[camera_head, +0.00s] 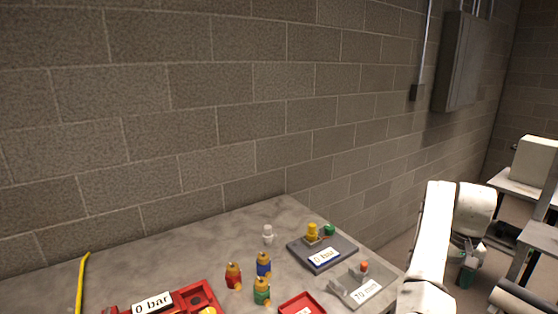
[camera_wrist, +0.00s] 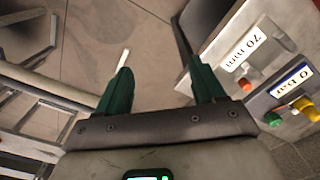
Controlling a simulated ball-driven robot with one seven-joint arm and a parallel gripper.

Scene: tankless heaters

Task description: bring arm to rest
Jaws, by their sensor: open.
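My white arm shows at the right of the head view, raised beside the table's right edge. My gripper (camera_head: 466,272) hangs there with its green fingers low, clear of the table. In the wrist view my gripper (camera_wrist: 161,82) is open, its two green fingers apart with only floor between them. It holds nothing. Part of my gripper is hidden behind my arm in the head view.
The grey table (camera_head: 165,255) carries a "0 bar" panel (camera_head: 322,251), a "70 mm" panel (camera_head: 368,288), a red tray (camera_head: 190,298) and several small coloured fittings (camera_head: 262,265). A block wall (camera_head: 220,110) stands behind. Shelving (camera_head: 535,190) stands at far right.

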